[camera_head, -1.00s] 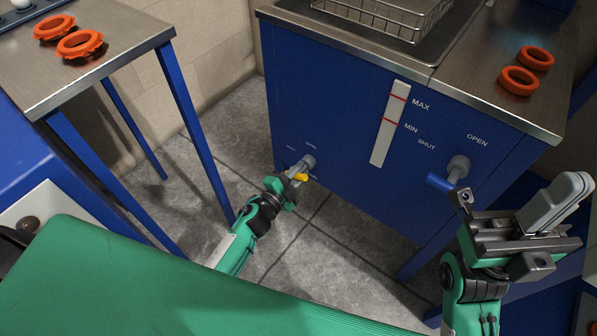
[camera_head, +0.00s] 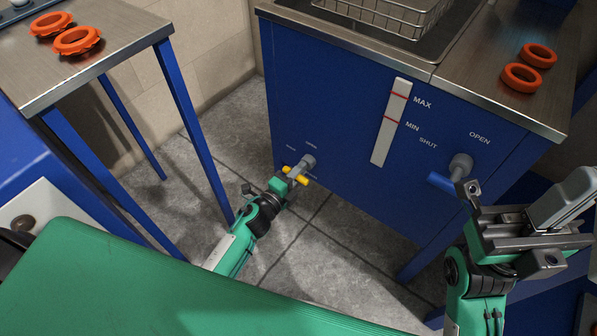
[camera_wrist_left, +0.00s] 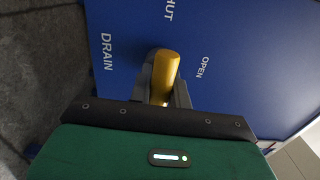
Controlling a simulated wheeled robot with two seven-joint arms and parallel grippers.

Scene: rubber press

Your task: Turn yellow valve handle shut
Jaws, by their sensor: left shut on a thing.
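The yellow valve handle (camera_head: 301,182) is low on the left of the blue cabinet front (camera_head: 345,190), on a grey valve stem (camera_head: 307,162). My left gripper (camera_head: 296,175) is shut on the handle, and yellow shows on both sides of it in the head view. In the left wrist view, the handle (camera_wrist_left: 166,72) stands between the grey fingers of my left gripper (camera_wrist_left: 163,92), with the words DRAIN, SHUT and OPEN on the panel around it. My right gripper (camera_head: 510,224) is open and empty, its fingertips well apart.
A blue-handled valve (camera_head: 443,182) is on the cabinet's right, just left of my right gripper. A level gauge (camera_head: 391,122) is between the valves. Orange rings lie on the cabinet top (camera_head: 521,77) and left table (camera_head: 79,41). The floor (camera_head: 330,262) before the cabinet is clear.

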